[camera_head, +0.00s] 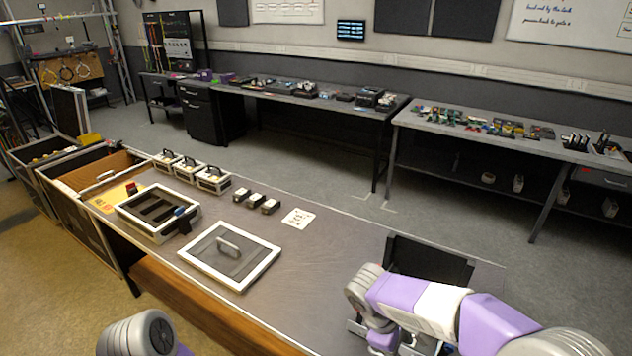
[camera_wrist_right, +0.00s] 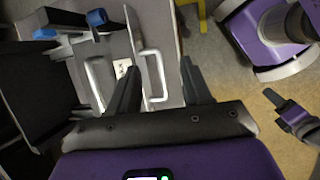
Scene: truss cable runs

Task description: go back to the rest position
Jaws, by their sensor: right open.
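My right arm comes in from the lower right of the head view; its gripper is hidden there behind the arm. In the right wrist view my right gripper (camera_wrist_right: 160,90) is open, with its two dark fingers apart. A silver handle (camera_wrist_right: 143,72) shows between the fingers; I cannot tell its distance. Nothing is visibly held. A grey and purple part of my left arm (camera_head: 140,335) shows at the bottom left of the head view. A dark jaw-like part, possibly my left gripper (camera_wrist_right: 285,108), shows at the right edge of the wrist view; its jaws are unclear.
The workbench (camera_head: 320,260) carries a black open case (camera_head: 430,262) near my right arm, a framed lid with handle (camera_head: 228,255), an open box (camera_head: 158,212), small cases (camera_head: 188,169), black blocks (camera_head: 254,201) and a white card (camera_head: 298,218). Clear bench lies around the card.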

